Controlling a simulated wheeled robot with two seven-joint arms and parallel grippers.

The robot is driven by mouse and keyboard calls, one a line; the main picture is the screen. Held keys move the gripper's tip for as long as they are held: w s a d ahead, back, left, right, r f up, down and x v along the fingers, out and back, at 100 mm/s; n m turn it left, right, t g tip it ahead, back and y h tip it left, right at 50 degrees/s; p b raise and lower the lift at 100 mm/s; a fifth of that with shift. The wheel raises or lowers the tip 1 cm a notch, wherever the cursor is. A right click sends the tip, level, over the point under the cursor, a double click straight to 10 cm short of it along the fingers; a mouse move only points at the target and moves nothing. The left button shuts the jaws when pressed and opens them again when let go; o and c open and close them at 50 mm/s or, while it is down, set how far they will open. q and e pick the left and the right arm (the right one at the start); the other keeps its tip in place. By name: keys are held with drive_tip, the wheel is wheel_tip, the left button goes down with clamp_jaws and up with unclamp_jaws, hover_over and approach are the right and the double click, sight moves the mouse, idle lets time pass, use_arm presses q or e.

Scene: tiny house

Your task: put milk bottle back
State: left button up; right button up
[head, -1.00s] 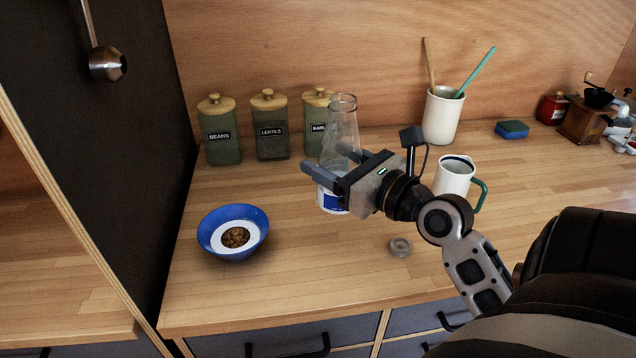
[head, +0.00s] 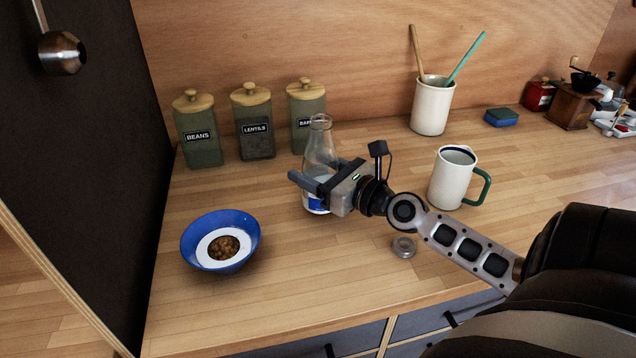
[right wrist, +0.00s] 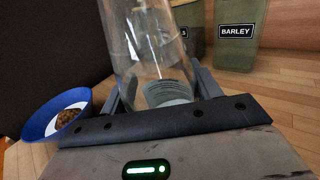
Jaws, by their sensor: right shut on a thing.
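The clear glass milk bottle (head: 321,150) stands upright at the counter's middle, with a blue-and-white label low on it and some white at the bottom. My right gripper (head: 312,186) is shut on the lower part of the bottle, one finger on each side. In the right wrist view the bottle (right wrist: 140,40) rises between the two fingers (right wrist: 165,92). The bottle's base is at or very near the counter; I cannot tell whether it touches. A small round grey lid (head: 403,247) lies on the counter to the right of the bottle. My left gripper is out of view.
A blue bowl (head: 250,236) with brown food sits left of the bottle. BEANS (head: 198,140), LENTILS (head: 253,128) and BARLEY (head: 302,112) canisters stand behind. A white jug (head: 451,180) and utensil crock (head: 432,106) stand right. A dark cabinet side (head: 105,150) bounds the left.

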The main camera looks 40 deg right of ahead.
drive_tip(key=shift+f+b, duration=0.45)
drive_tip(key=shift+f, duration=0.5)
drive_tip(key=shift+r, duration=0.2)
drive_tip(key=shift+f, duration=0.2)
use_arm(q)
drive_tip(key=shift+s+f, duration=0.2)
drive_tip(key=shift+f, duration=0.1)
use_arm(e)
drive_tip(key=o, duration=1.5)
drive_tip(key=shift+s, duration=0.1)
